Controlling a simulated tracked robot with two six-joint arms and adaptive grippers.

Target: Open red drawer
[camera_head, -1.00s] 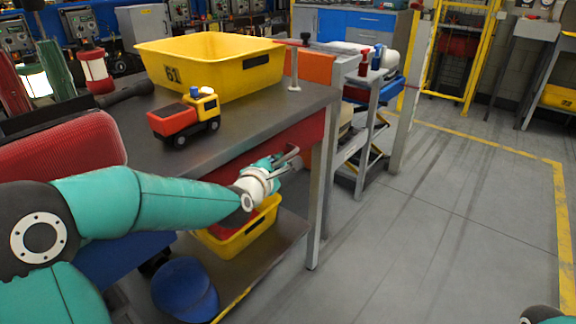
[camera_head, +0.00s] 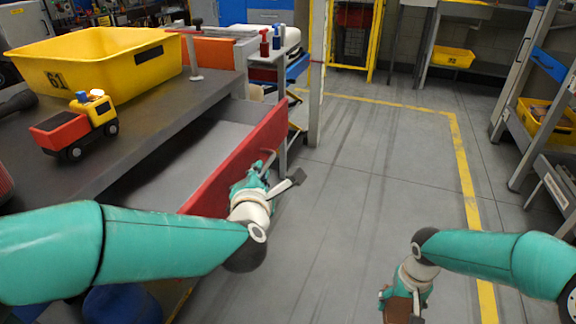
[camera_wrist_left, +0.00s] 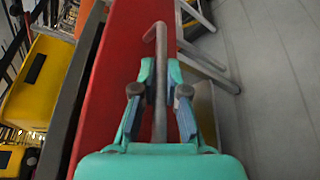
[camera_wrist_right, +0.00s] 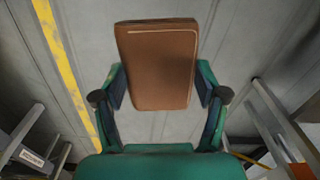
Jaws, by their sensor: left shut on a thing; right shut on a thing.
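The red drawer (camera_head: 240,155) under the grey workbench is pulled out, and its grey empty interior (camera_head: 215,138) shows in the head view. Its red front also shows in the left wrist view (camera_wrist_left: 108,75). My left gripper (camera_head: 262,178) is at the drawer front, with its fingers shut on the metal bar handle (camera_wrist_left: 160,60) in the left wrist view. My right gripper (camera_head: 404,300) is at the lower right of the head view, over the floor and away from the drawer. It is shut on a brown, flat, book-like block (camera_wrist_right: 157,65).
On the workbench (camera_head: 150,120) stand a yellow bin marked 61 (camera_head: 110,80) and a toy truck (camera_head: 75,130). A shelf with a yellow bin (camera_head: 545,120) is at the right. The grey floor (camera_head: 370,170) between is clear.

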